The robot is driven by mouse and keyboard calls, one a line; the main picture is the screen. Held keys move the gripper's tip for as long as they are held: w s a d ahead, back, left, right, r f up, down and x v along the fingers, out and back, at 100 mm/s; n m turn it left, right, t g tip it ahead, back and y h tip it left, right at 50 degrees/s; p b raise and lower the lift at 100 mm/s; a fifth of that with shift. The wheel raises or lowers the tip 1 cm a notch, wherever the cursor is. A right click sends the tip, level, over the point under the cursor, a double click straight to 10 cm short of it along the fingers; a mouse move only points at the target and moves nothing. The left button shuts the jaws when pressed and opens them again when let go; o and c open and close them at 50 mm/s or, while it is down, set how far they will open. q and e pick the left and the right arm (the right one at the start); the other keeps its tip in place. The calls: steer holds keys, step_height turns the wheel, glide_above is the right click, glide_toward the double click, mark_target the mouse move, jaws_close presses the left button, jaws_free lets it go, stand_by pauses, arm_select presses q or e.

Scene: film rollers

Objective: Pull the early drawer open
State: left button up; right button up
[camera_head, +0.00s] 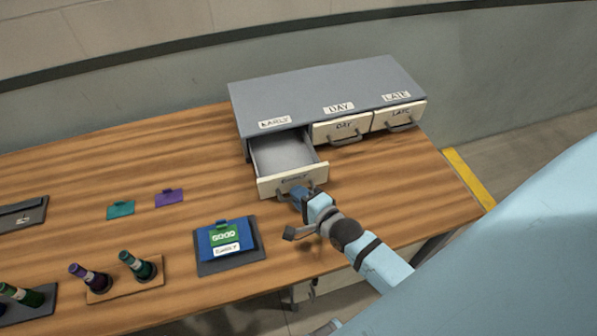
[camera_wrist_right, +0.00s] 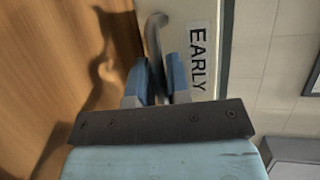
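The early drawer (camera_head: 292,179) is pulled out of the grey cabinet (camera_head: 325,88), and its inside looks empty. Its cream front carries an EARLY label, which shows large in the right wrist view (camera_wrist_right: 198,58). My right gripper (camera_head: 301,193) is at the drawer's front. In the right wrist view its two blue fingers (camera_wrist_right: 160,80) stand on either side of the drawer's curved handle (camera_wrist_right: 154,40) and look closed on it. My left gripper is not in view.
The day drawer (camera_head: 328,132) and late drawer (camera_head: 387,120) are shut. The table's right edge is near the cabinet.

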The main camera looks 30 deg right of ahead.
stand_by(0.4)
steer(key=b+v, duration=0.1)
steer(key=v, duration=1.2)
steer(key=shift+s+d+r, duration=0.1)
steer(key=shift+s, duration=0.25)
